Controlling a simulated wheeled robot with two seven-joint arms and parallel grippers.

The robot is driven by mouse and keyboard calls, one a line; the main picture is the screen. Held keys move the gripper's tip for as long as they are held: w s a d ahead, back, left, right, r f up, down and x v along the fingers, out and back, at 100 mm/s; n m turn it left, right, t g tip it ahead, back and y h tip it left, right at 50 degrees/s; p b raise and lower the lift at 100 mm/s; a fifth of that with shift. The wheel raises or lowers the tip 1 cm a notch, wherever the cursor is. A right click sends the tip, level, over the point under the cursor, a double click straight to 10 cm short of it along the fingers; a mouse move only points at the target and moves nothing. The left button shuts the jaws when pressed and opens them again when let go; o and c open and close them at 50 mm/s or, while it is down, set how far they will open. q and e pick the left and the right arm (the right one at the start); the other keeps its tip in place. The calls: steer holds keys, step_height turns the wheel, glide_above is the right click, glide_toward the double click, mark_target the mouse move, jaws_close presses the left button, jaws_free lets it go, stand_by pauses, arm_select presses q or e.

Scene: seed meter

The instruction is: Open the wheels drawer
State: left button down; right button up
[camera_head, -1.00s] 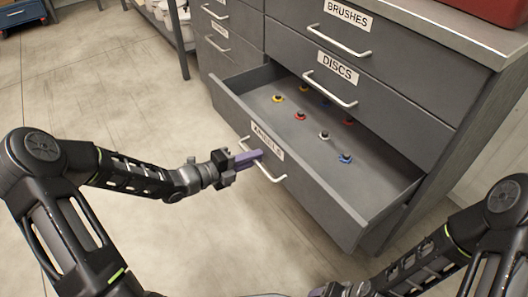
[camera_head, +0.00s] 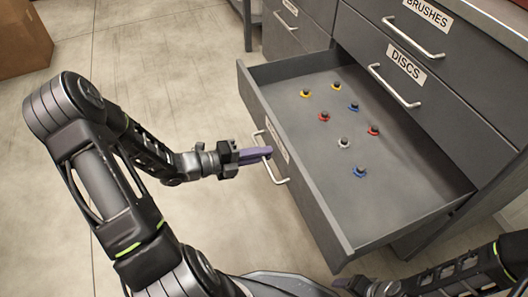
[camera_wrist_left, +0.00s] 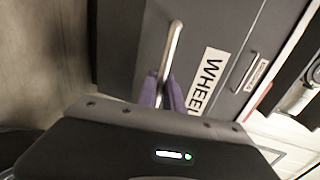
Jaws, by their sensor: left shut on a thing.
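The wheels drawer (camera_head: 300,206) is the lowest one in view and stands pulled out from the grey cabinet. Several small wheels with red, yellow, blue and white rims lie on its floor. Its white bar handle (camera_head: 270,160) is on the front panel. My left gripper (camera_head: 266,153) is shut on this handle. In the left wrist view the purple fingers (camera_wrist_left: 168,92) are around the handle (camera_wrist_left: 172,48), beside the WHEELS label (camera_wrist_left: 208,80).
The discs drawer (camera_head: 440,110) and brushes drawer (camera_head: 465,55) above are shut. A brown box (camera_head: 22,38) stands on the floor at the far left. The floor left of the open drawer is clear.

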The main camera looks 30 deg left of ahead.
arm_select(q)
steer(key=c, duration=1.8)
jaws_free()
steer(key=shift+o, duration=0.2)
steer(key=p+v, duration=0.2)
steer(key=v, duration=0.5)
steer(key=shift+s+a, duration=0.2)
steer(key=shift+s, duration=0.1)
